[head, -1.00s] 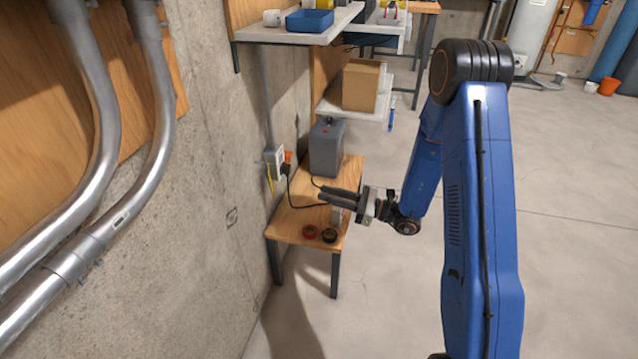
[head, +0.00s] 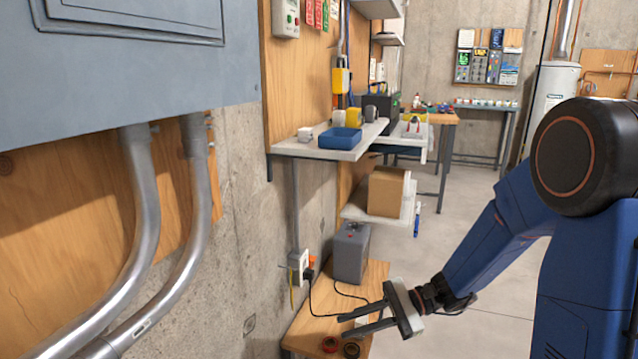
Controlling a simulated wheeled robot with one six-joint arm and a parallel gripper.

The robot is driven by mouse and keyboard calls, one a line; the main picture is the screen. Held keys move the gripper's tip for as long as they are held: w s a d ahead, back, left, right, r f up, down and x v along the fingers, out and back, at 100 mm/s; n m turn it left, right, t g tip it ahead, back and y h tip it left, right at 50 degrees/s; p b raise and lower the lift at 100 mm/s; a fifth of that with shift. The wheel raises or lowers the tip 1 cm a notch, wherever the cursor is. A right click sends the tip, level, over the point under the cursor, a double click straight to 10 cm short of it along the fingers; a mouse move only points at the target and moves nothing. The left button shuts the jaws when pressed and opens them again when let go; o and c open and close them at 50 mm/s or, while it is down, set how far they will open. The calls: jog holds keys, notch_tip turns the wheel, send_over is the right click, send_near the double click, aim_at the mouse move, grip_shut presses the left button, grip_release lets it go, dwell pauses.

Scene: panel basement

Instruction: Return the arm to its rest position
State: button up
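My gripper (head: 352,322) is at the lower middle of the head view, at the end of my blue arm, which comes in from the right. Its two dark fingers point left and stand apart with nothing between them. They show in front of the small wooden table (head: 310,326). Whether they touch anything on it cannot be told from this view, but no object is in the grip.
Above are a shelf with a blue bin (head: 340,138) and a cardboard box (head: 388,190). Floor at right is clear.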

jog(key=s+d+r+n+h, duration=0.2)
jog(key=s+d+n+h, duration=0.55)
jog(key=s, duration=0.55)
jog(key=s+d+r+n+t+h, duration=0.2)
jog(key=d+t+h, duration=0.1)
jog(key=d, duration=0.3)
jog(key=s+d+r+n+t+h, duration=0.1)
jog(key=s+d+r+t+h, duration=0.2)
jog(key=d, duration=0.4)
jog(key=shift+s+d+r+n+t+h, duration=0.15)
jog(key=shift+d+r+n+t+h, duration=0.2)
jog(key=shift+t+h, duration=0.35)
dwell(1.1)
